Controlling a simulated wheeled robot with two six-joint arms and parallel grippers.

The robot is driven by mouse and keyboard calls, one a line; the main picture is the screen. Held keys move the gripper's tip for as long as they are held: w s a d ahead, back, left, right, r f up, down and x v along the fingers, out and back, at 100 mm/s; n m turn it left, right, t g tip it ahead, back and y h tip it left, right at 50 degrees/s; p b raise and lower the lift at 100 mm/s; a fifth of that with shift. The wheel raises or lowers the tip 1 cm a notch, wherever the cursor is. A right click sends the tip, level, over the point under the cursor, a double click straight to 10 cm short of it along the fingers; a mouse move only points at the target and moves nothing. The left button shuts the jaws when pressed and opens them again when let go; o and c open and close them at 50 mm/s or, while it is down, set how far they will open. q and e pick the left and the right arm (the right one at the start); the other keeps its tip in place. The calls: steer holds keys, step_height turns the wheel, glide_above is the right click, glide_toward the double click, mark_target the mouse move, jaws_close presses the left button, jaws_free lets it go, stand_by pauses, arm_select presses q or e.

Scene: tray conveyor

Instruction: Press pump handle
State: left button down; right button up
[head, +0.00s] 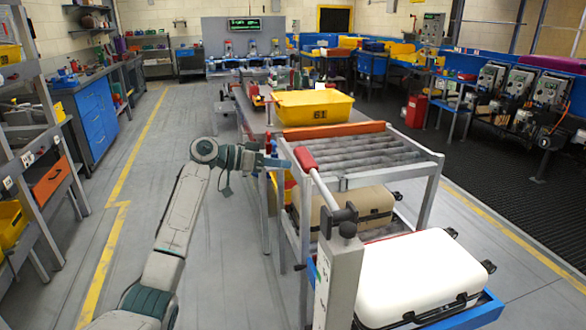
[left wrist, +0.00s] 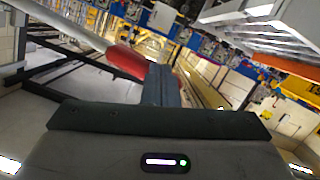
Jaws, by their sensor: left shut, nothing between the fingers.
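The pump handle is a pale rod with a red grip (head: 305,158) at its upper end. It slopes down to a dark pivot on a grey post (head: 338,285) at the front of the lift cart. My left gripper (head: 285,162) is shut and empty, just left of the red grip at about its height. In the left wrist view the closed fingers (left wrist: 161,84) point ahead, and the red grip (left wrist: 127,62) lies close to their left. I cannot tell whether they touch. My right gripper is not in view.
A roller frame (head: 365,155) stands behind the handle. A yellow tray (head: 313,107) marked 61 sits beyond it. A white case (head: 420,275) lies on a blue platform (head: 470,318), with a beige case (head: 355,210) behind. The floor to the left is clear.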

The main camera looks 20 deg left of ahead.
arm_select(q)
steer(key=shift+b+v, duration=0.45)
steer(key=shift+v, duration=2.4)
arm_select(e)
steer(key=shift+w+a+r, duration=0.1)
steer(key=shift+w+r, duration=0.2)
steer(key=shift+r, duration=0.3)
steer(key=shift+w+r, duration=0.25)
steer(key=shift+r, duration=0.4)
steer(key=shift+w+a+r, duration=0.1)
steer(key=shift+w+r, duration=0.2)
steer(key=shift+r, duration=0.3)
arm_select(q)
steer(key=shift+r, duration=0.2)
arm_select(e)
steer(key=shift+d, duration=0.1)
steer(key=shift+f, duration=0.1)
